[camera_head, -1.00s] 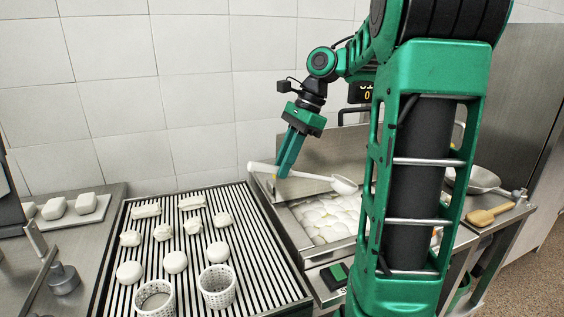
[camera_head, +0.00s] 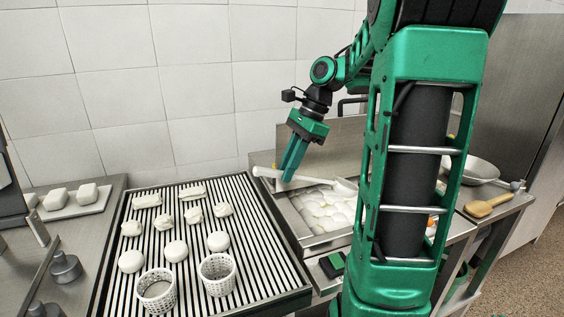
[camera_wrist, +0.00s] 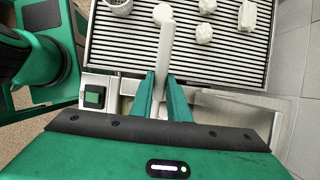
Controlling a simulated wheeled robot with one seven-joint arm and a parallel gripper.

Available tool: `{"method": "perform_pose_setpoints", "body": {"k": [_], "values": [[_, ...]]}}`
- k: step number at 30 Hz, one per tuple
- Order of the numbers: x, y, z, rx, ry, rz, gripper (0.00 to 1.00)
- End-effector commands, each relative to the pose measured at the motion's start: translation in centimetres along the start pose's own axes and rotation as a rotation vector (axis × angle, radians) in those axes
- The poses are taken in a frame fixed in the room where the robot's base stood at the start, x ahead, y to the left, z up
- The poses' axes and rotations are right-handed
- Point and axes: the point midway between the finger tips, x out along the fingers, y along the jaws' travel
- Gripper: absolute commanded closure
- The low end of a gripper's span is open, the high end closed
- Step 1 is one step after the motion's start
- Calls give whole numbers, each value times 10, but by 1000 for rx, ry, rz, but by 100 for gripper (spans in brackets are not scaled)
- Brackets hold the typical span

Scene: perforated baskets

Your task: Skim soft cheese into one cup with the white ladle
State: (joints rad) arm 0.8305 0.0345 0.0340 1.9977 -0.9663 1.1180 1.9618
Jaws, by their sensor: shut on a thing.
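My gripper (camera_head: 290,172) is shut on the handle of the white ladle (camera_head: 268,173), above the left edge of the vat. The ladle's bowl end reaches right over the metal vat (camera_head: 290,212), low by the white cheese (camera_head: 325,208); whether it touches is unclear. In the wrist view the handle of the ladle (camera_wrist: 164,40) runs up between the fingers (camera_wrist: 160,92), and its bowl is hidden. Two white perforated cups, left (camera_head: 157,291) and right (camera_head: 217,274), stand upright on the front of the slatted rack; no cheese shows in either.
The striped rack (camera_head: 262,262) also carries several white cheese pieces (camera_head: 176,251). A tray (camera_head: 88,207) with white blocks is at the left. A pan (camera_head: 478,170) and a wooden paddle (camera_head: 488,206) lie at the right. A tiled wall stands behind.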

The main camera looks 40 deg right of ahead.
Motion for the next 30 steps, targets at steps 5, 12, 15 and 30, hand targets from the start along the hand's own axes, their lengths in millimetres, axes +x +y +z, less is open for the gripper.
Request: {"method": "perform_pose_setpoints", "body": {"k": [5, 12, 15, 30], "values": [[14, 0, -6, 1, -1, 1, 100], [33, 0, -14, 1, 1, 2, 100], [41, 0, -17, 0, 0, 3, 100], [81, 1, -33, -1, 1, 4, 100]]}}
